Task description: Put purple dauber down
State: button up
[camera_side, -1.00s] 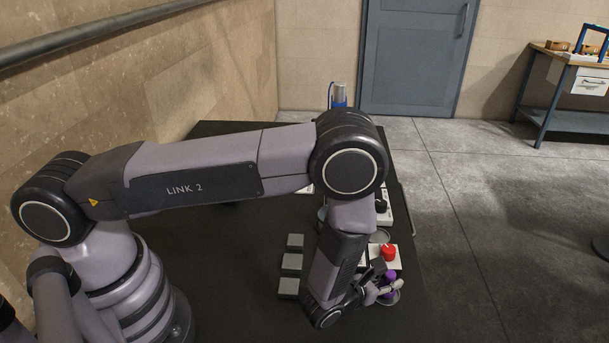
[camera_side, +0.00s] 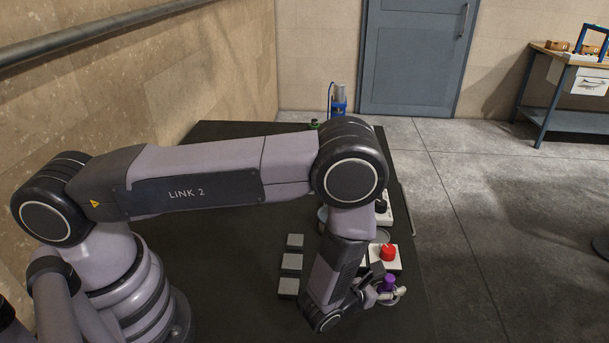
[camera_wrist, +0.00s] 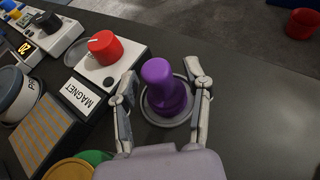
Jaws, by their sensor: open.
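The purple dauber (camera_wrist: 162,88) stands upright in a round grey dish (camera_wrist: 149,116) in the wrist view. It also shows in the side view (camera_side: 388,283), near the front right of the dark table. My gripper (camera_wrist: 160,76) is open, with one finger on each side of the dauber. A gap shows between the right finger and the dauber, and the left finger also looks apart from it. In the side view my gripper (camera_side: 384,293) is low over the dish, and the wrist hides part of it.
A white box with a red knob (camera_wrist: 104,48) and a MAGNET label is close to the left finger. Several grey blocks (camera_side: 292,262) lie left of my wrist. A yellow-and-grey pad (camera_wrist: 38,124) is at the left. Bare table lies to the right of the dish.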

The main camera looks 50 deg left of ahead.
jog(key=v, duration=1.1)
jog(key=shift+s+r, duration=0.15)
jog(key=shift+r, duration=0.05)
jog(key=w+a+r+n+g+y, duration=0.1)
jog(key=w+a+r+n+y, duration=0.1)
jog(key=a+r+n+y, duration=0.55)
jog(key=w+a+r+n+y, duration=0.35)
jog(key=a+r, duration=0.25)
jog(key=r, duration=0.4)
jog(key=s+a+r+n+g+y, duration=0.2)
jog(key=s+a+r+n+g, duration=0.7)
jog(key=a+n, duration=0.3)
jog(key=s+a+r+n+g+h, duration=0.2)
jog(key=s+r+n+h, duration=0.1)
jog(key=s+n, duration=0.35)
jog(key=s+d+r+n+t+h, duration=0.4)
jog(key=s+d+r+n+h, duration=0.1)
jog(key=s+n+h, duration=0.2)
jog(key=shift+s+d+r+h, duration=0.25)
jog(key=shift+s+h, duration=0.1)
jog(key=shift+h, duration=0.55)
